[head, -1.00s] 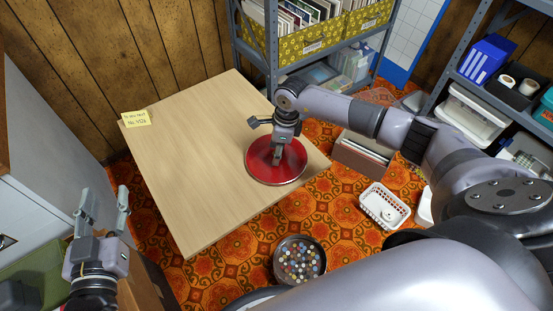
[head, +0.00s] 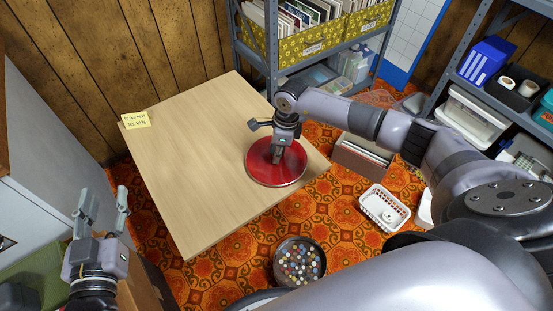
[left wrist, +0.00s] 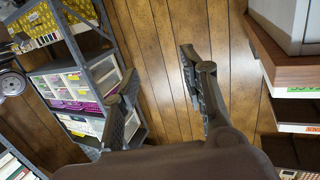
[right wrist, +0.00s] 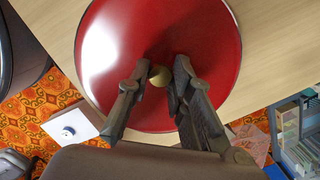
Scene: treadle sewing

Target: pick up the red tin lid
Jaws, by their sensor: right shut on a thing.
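The round red tin lid (head: 262,168) lies flat at the right side of the wooden table. My right gripper (head: 277,157) is over the lid from above. In the right wrist view, the lid (right wrist: 120,50) fills the middle, and a small yellowish knob (right wrist: 159,76) shows on it. The fingertips of my right gripper (right wrist: 160,77) are on either side of this knob and shut on it. My left gripper (head: 105,208) is away to the left of the table, with its fingers apart and empty. It also shows open in the left wrist view (left wrist: 158,75).
The table (head: 190,150) is otherwise bare, except for a yellow note (head: 135,119) at its left corner. A pan of colourful buttons (head: 299,262) and a white basket (head: 385,207) are on the patterned floor. Metal shelves (head: 270,75) stand behind the table.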

